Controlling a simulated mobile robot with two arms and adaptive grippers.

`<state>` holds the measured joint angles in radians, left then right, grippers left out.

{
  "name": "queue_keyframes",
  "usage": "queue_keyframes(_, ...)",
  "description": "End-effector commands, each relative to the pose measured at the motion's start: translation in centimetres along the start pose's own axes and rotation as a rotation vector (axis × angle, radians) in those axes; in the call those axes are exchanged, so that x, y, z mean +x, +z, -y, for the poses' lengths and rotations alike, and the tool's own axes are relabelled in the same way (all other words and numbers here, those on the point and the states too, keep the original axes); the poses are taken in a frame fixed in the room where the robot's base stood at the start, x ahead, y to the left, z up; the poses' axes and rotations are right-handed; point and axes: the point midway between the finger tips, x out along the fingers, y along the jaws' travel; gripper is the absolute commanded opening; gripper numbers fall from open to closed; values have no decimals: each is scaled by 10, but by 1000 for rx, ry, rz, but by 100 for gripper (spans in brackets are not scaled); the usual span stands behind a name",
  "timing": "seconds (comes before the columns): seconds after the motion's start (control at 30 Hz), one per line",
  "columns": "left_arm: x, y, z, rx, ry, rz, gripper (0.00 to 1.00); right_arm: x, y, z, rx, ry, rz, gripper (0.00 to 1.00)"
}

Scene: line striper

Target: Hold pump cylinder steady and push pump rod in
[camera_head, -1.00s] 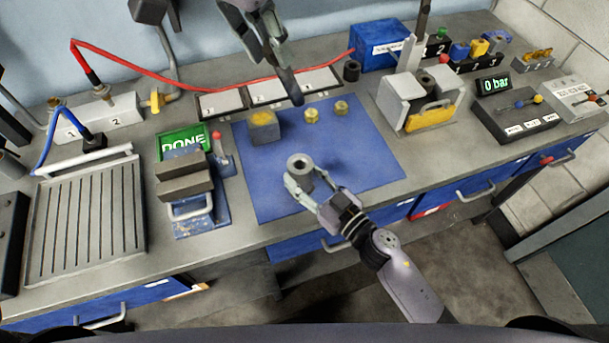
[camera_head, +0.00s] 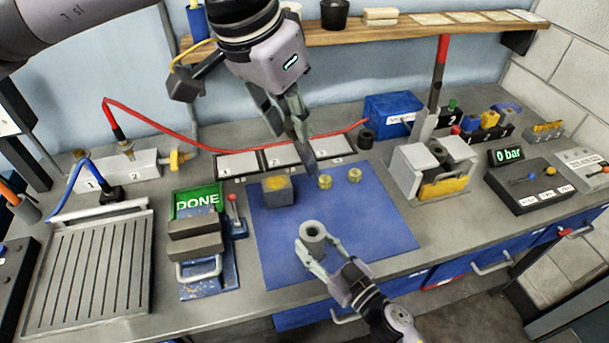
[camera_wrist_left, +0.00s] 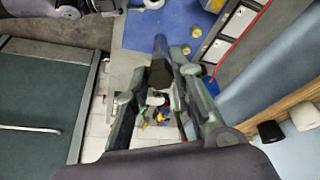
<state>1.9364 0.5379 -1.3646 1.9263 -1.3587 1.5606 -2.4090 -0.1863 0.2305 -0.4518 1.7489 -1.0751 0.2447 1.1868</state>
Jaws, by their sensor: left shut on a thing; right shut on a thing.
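My right gripper (camera_head: 317,258) is shut on the pump cylinder (camera_head: 312,232), a short grey hollow piece with its open end up, over the front part of the blue mat. My left gripper (camera_head: 297,138) is shut on a dark slim rod (camera_head: 307,158), likely the pump rod, which points down and slightly right. In the head view the rod's tip is above and apart from the cylinder's mouth. In the left wrist view the dark rod (camera_wrist_left: 160,68) shows between the fingers of my left gripper (camera_wrist_left: 163,75), pointing towards the blue mat.
A yellowish block (camera_head: 278,191) and two brass nuts (camera_head: 325,181) lie on the blue mat (camera_head: 370,225). A vise (camera_head: 196,240) and a green DONE sign (camera_head: 197,200) stand at left. A grey fixture (camera_head: 432,170) stands at right. The mat's right side is clear.

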Motion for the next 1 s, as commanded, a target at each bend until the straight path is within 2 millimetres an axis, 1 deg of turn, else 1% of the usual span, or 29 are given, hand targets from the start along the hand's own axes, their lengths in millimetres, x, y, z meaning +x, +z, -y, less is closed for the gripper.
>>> queue_keyframes(0.07,11,-4,-1,-41,-15,34,0,0,0,0,0,0,0,0)
queue_keyframes(0.17,36,-9,0,-150,-46,113,0,0,0,0,0,-1,0,0)
queue_keyframes(0.2,47,-11,0,-205,-58,149,0,0,0,0,0,-1,0,0)
queue_keyframes(0.3,73,-14,0,-330,-78,229,0,0,0,0,0,-1,0,0)
queue_keyframes(0.4,92,-14,-1,-426,-87,289,0,0,0,0,0,0,0,0)
queue_keyframes(0.57,107,-13,-2,-500,-89,332,0,0,0,-1,-1,1,1,0)
queue_keyframes(0.77,120,-8,-1,-504,-90,334,0,0,0,0,-1,1,1,0)
queue_keyframes(1.0,141,-1,-1,-504,-90,333,0,0,0,0,-1,1,1,0)
